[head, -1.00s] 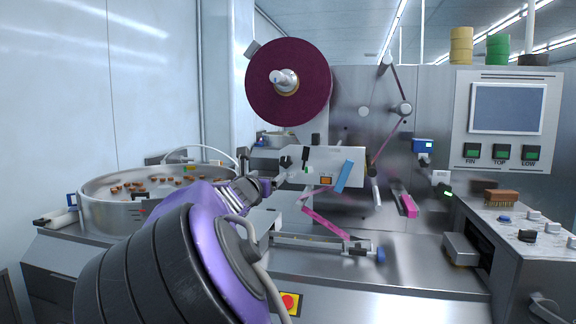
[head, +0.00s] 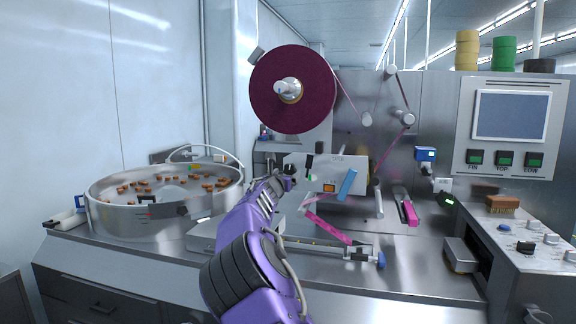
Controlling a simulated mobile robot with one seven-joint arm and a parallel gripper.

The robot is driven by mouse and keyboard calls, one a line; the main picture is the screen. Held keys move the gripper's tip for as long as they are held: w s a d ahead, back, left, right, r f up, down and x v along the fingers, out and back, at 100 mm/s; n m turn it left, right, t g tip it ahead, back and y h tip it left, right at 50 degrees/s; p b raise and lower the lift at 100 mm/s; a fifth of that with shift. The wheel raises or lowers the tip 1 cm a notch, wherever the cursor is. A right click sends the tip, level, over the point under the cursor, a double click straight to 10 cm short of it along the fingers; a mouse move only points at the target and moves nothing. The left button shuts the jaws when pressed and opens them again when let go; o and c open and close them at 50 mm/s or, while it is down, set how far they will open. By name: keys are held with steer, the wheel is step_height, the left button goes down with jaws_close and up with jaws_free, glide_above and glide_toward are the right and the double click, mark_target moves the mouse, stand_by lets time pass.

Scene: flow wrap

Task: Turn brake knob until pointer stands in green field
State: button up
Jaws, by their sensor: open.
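A large dark red film reel (head: 291,86) with a silver hub (head: 287,90) is mounted at the upper middle of the machine. Below it is a pale metal panel (head: 338,172) with small dark parts, one of them a dark knob-like part (head: 309,164). I cannot tell for sure which part is the brake knob, and its pointer and green field are too small to make out. My gripper (head: 276,169) is at the end of my purple arm, at the panel's left edge. It looks open and empty. Its fingertips are small and I cannot tell whether they touch anything.
A round steel bowl (head: 120,212) with brown pieces stands at left. A pink film strip (head: 328,226) and a blue part (head: 347,185) are close right of my arm. A screen box (head: 511,112) and a knob console (head: 540,250) are at right.

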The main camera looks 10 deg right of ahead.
steer(key=shift+p+x, duration=0.45)
steer(key=shift+x, duration=0.55)
steer(key=shift+s, duration=0.1)
jaws_close()
steer(key=shift+f+m+b, duration=0.1)
steer(key=shift+m+b, duration=0.3)
steer(key=m+b, duration=0.2)
steer(key=m, duration=0.1)
steer(key=shift+f, duration=0.1)
steer(key=m+b, duration=0.3)
steer(key=m, duration=0.2)
steer(key=shift+a+m+b, duration=0.1)
steer(key=shift+m+b, duration=0.2)
steer(key=shift+r, duration=0.2)
